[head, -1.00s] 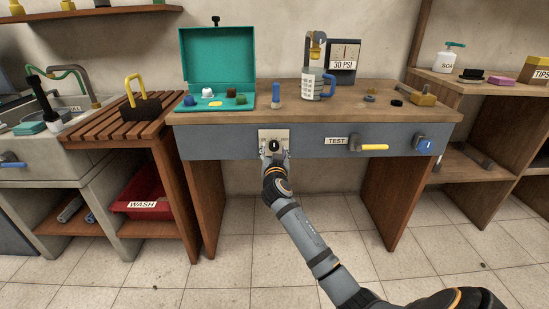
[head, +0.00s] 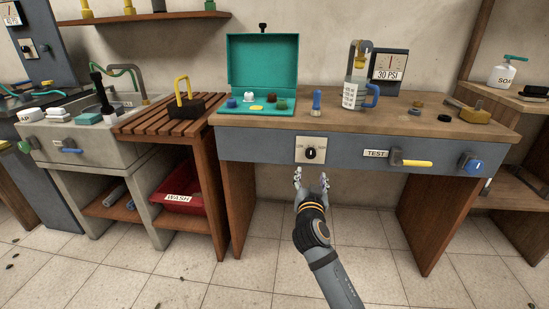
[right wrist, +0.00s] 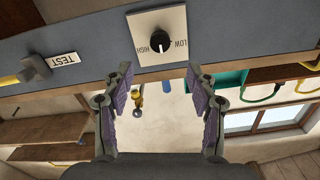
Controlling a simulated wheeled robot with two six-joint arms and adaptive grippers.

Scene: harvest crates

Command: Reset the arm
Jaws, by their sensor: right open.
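My right gripper (head: 311,181) is open and empty, just below the front panel of the wooden bench (head: 390,119). In the right wrist view its two fingers (right wrist: 160,100) stand wide apart with nothing between them. A black knob (head: 311,154) on a pale plate (head: 301,144) sits on the bench's grey front panel, above the fingertips and apart from them. The right wrist view, which is upside down, shows the knob (right wrist: 160,40) with the words HIGH and LOW on its plate. My left gripper is not in view.
A yellow-handled valve (head: 415,163) labelled TEST and a blue knob (head: 471,162) are farther right on the panel.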

